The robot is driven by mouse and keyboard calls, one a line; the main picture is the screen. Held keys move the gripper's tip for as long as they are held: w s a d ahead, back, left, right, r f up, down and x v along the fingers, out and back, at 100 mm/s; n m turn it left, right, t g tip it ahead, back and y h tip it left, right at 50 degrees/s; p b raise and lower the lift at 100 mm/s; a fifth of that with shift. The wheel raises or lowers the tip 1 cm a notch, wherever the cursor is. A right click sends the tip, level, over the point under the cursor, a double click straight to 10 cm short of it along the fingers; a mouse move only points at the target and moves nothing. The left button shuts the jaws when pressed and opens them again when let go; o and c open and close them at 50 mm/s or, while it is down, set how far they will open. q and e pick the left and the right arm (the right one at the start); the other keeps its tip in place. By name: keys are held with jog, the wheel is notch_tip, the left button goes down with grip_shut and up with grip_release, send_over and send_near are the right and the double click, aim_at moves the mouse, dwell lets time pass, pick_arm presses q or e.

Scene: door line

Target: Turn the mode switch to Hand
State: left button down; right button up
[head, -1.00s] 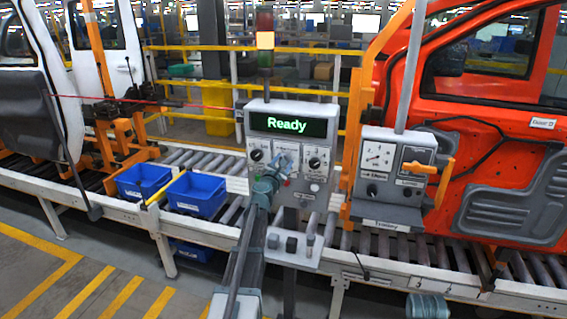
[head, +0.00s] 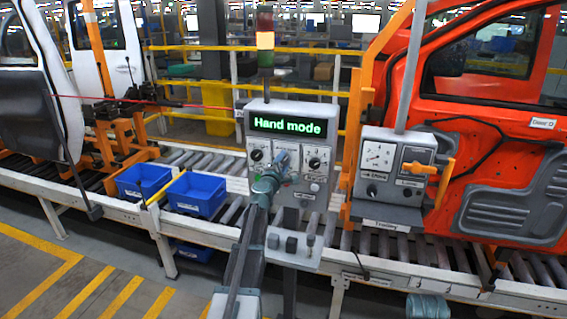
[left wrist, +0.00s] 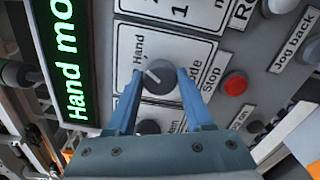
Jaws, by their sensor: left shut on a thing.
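The grey control box (head: 317,188) stands at the middle of the head view, and its green display (head: 288,124) reads "Hand mode". The mode switch (left wrist: 160,76) is a dark round knob in the left wrist view. Its white pointer line faces up-left, towards the printed word "Hand" (left wrist: 139,46). My left gripper (left wrist: 158,83) is shut on the knob, one blue finger on each side. In the head view my left gripper (head: 274,175) covers the switch. My right gripper's jaws are not seen.
A red stop button (left wrist: 235,85) sits right of the switch, with another dark knob (left wrist: 150,127) below it. A second grey box with a dial (head: 378,157) and an orange handle (head: 441,170) stands to the right. Blue bins (head: 196,194) sit on the conveyor at left.

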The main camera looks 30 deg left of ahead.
pick_arm(q)
jog(key=shift+m, duration=0.6)
jog(key=shift+c, duration=1.4)
grip_release()
jog(key=shift+s, duration=0.15)
jog(key=v, duration=1.3)
jog(key=shift+s, duration=0.3)
jog(key=shift+d+f, duration=0.1)
